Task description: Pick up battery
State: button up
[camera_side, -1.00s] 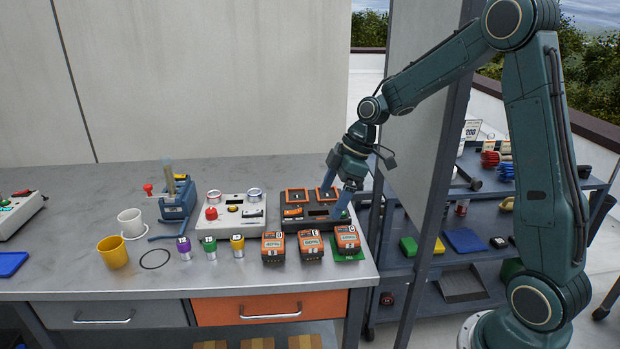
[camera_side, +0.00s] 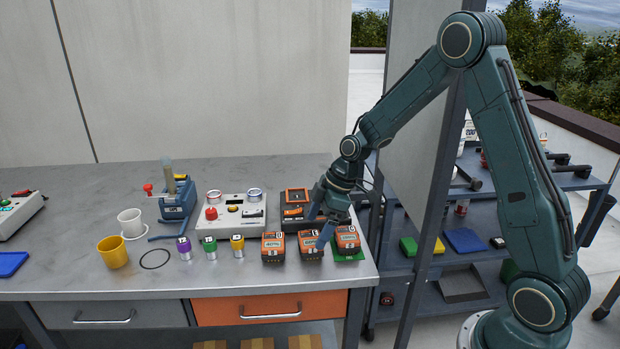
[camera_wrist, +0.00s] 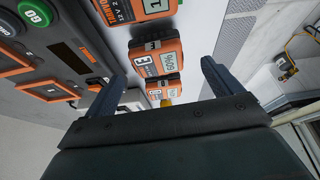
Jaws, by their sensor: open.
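Three orange and black batteries stand in a row near the front right of the bench: a left battery (camera_side: 273,247), a middle battery (camera_side: 309,249) and a right battery (camera_side: 346,242) on a green pad (camera_side: 350,256). My gripper (camera_side: 318,232) is open, with its fingers pointing down at the middle battery. In the wrist view, my gripper (camera_wrist: 165,85) has its fingers spread with batteries between and beyond them; the middle battery (camera_wrist: 156,62) shows a display. I cannot tell whether a finger touches it. The charger (camera_side: 297,197) behind is partly hidden by my gripper.
Purple, green and yellow cylinders (camera_side: 210,248) stand left of the batteries. The bench's front edge is close to the batteries.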

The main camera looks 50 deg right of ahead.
aim_at(311, 237)
jog(key=shift+x, duration=2.6)
jog(key=shift+w+d, duration=0.1)
jog(key=c, duration=1.3)
jog(key=shift+r, duration=0.15)
notch_tip(311, 237, up, 20)
jog(key=shift+f, duration=0.1)
